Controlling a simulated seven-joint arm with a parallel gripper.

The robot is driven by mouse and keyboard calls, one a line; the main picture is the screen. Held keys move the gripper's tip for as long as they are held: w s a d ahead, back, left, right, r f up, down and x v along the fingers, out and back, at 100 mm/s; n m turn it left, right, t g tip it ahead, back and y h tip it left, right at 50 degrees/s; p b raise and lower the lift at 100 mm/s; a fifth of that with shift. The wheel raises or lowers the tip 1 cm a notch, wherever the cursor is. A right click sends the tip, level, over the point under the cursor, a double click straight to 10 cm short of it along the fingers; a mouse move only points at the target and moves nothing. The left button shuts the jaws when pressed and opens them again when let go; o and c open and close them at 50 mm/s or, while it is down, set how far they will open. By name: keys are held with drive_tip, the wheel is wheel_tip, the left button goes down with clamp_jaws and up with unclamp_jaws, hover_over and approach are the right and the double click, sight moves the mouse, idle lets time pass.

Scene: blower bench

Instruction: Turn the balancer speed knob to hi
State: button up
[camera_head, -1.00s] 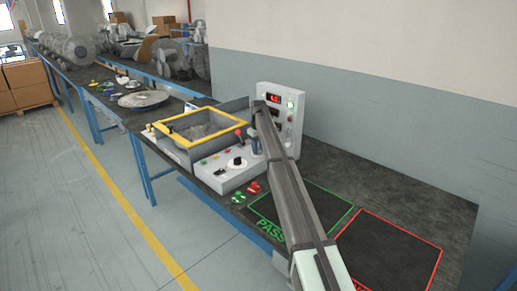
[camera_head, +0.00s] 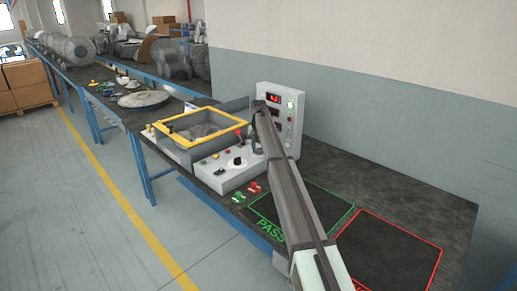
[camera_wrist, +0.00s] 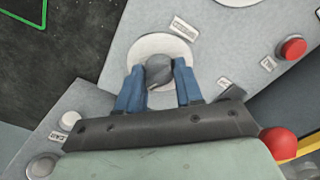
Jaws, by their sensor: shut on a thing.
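A grey knob (camera_wrist: 158,70) stands on a round white dial plate (camera_wrist: 178,45) on the light grey control panel. My gripper (camera_wrist: 160,88) has its two blue fingers on opposite sides of this knob and is shut on it. A small label (camera_wrist: 184,27) sits beside the plate; I cannot read it, nor tell the knob's pointer position. In the head view, my gripper (camera_head: 256,146) is at the right part of the console, and my arm hides the held knob there. Another dark knob on a white dial (camera_head: 237,163) shows to its left, free.
An upright box with a red display (camera_head: 273,98) stands behind my gripper. A red ball-ended lever (camera_wrist: 280,143) and red button (camera_wrist: 293,48) are close by. A yellow-framed chamber (camera_head: 172,124) is at left; green (camera_head: 345,220) and red (camera_head: 432,262) outlined areas lie at right.

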idle(0.3)
drive_tip(key=o, duration=1)
drive_tip(key=shift+r, duration=0.15)
wheel_tip(320, 180, up, 14)
drive_tip(key=shift+f, duration=0.2)
